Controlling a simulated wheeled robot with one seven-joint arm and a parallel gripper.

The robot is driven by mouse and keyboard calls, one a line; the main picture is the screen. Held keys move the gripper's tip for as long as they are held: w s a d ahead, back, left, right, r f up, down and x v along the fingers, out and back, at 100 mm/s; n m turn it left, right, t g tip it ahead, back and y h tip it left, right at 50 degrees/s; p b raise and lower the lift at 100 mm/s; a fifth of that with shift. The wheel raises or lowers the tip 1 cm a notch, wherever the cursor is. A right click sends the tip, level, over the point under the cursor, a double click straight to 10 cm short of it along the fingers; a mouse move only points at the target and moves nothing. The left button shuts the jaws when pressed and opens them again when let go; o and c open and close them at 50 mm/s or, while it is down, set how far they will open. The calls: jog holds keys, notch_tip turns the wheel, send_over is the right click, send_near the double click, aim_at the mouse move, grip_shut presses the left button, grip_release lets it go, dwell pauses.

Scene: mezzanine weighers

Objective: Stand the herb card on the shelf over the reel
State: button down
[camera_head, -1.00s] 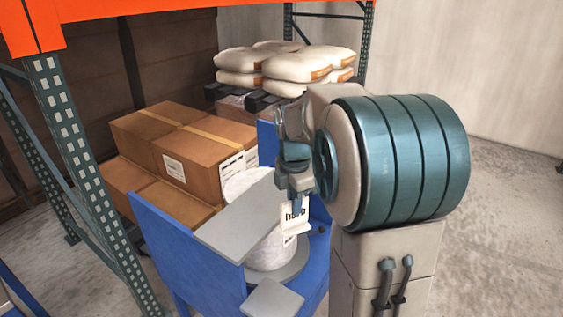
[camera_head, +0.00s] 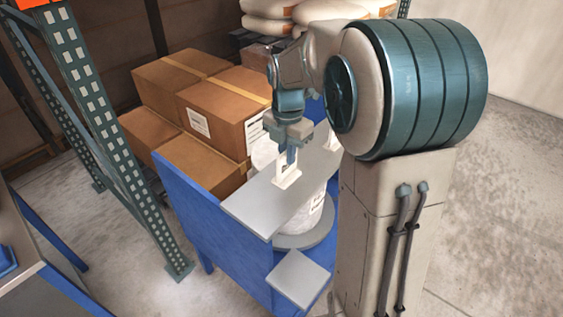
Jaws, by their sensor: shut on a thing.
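My gripper (camera_head: 290,153) is shut on the small white herb card (camera_head: 289,174), with the fingers pointing down over the grey shelf (camera_head: 255,208). The card is upright and its lower edge is at or just above the shelf top; I cannot tell whether it touches. The fingers cover much of its face. The white reel (camera_head: 308,217) stands under the shelf on a round grey plate, partly hidden by the shelf.
The shelf sits in a blue frame (camera_head: 205,225), with a lower grey plate (camera_head: 298,279) in front. A small white piece (camera_head: 332,141) shows at the shelf's far end. Cardboard boxes (camera_head: 222,105) are stacked behind. A green rack post (camera_head: 110,140) stands at left.

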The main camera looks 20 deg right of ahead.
aim_at(286, 174)
jog(key=shift+w+a+f, duration=0.45)
jog(key=shift+a+f, duration=0.1)
jog(key=shift+a, duration=0.25)
jog(key=shift+f+p, duration=0.3)
jog(key=shift+f, duration=1.75)
jog(key=shift+f, duration=0.1)
jog(key=shift+f, duration=0.15)
jog(key=c, duration=1.5)
grip_release()
